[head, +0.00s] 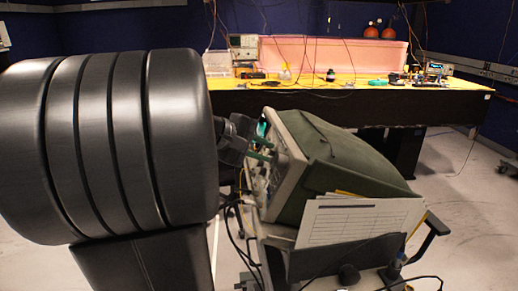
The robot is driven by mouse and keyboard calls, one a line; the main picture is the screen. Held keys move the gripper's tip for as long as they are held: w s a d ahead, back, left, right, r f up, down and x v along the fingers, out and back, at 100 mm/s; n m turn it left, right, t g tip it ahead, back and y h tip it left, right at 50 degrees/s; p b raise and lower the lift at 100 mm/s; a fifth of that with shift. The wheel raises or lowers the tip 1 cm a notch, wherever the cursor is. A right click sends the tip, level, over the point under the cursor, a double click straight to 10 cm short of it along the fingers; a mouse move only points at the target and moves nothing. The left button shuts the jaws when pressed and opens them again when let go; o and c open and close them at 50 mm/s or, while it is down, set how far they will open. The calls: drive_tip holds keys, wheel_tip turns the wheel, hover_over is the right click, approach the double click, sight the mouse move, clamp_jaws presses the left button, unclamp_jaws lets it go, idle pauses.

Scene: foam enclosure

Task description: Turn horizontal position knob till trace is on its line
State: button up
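An oscilloscope (345,158) with a green housing and pale front frame sits on a cart, its front panel (268,165) turned to the left and seen very edge-on. My gripper (260,145), dark with teal-green parts, is at the upper part of that panel. It is small and partly hidden behind my large black arm link, so I cannot tell whether its fingers are open or shut, or whether they touch a knob. The horizontal position knob, the screen and the trace cannot be made out from this side.
The cart (430,228) carries a white printed sheet (358,220) on its side, with cables hanging below. Behind is a long yellow-topped bench (300,88) with instruments and a pink foam panel (335,54). Grey floor (475,190) is clear at the right.

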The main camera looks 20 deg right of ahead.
drive_tip(key=p+v, duration=0.2)
drive_tip(key=v, duration=1.2)
drive_tip(key=shift+d+f, duration=0.15)
drive_tip(key=b+x, duration=0.2)
drive_tip(key=x, duration=1.1)
drive_tip(key=shift+w+d+f, duration=0.1)
drive_tip(key=shift+d+f, duration=0.05)
drive_tip(key=shift+d, duration=0.1)
drive_tip(key=shift+a, duration=0.1)
